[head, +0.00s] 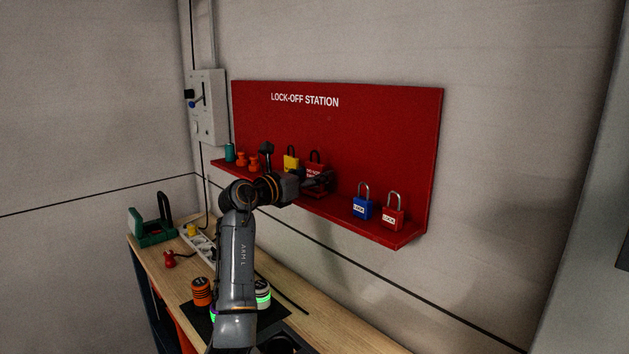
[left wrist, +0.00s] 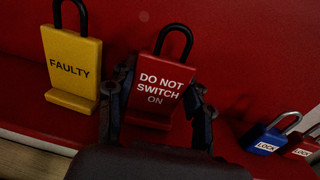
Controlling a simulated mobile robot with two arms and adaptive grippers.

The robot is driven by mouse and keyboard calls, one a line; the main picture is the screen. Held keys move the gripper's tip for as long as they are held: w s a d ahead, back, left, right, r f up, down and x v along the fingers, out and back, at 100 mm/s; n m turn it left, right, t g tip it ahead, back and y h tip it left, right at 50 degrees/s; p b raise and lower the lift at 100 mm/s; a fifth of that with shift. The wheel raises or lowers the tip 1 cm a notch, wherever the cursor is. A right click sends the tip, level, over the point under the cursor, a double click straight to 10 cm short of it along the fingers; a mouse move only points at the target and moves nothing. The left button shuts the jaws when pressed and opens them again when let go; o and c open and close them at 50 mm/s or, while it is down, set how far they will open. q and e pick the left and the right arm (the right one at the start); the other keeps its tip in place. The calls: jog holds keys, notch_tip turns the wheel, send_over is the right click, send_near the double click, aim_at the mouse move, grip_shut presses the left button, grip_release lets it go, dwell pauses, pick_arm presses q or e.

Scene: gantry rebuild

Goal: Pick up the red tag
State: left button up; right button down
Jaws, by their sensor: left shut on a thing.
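The red tag (left wrist: 158,88), marked "DO NOT SWITCH ON" with a black loop on top, stands upright on the shelf of the red lock-off station. In the head view the red tag (head: 315,168) is partly hidden by my left gripper (head: 322,182). In the left wrist view the two fingers of my left gripper (left wrist: 158,112) are on either side of the tag, shut on it. The tag's base appears to be at shelf level; I cannot tell whether it touches. My right gripper is not in view.
A yellow "FAULTY" tag (left wrist: 72,65) stands close left of the red tag. A blue padlock (head: 362,206) and a red padlock (head: 393,213) are to the right on the shelf (head: 335,213). Orange and teal items stand at its left end. A workbench (head: 330,318) is below.

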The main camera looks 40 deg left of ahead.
pick_arm(q)
jog(key=shift+r, duration=0.35)
jog(key=shift+s+r+b, duration=0.25)
jog(key=shift+r+b, duration=0.6)
jog(key=shift+r, duration=0.4)
jog(key=s+d+r+b, duration=0.1)
jog(key=s+r+b, duration=0.3)
jog(key=s+r, duration=0.5)
jog(key=s, duration=0.4)
jog(key=shift+s+r+b, duration=0.3)
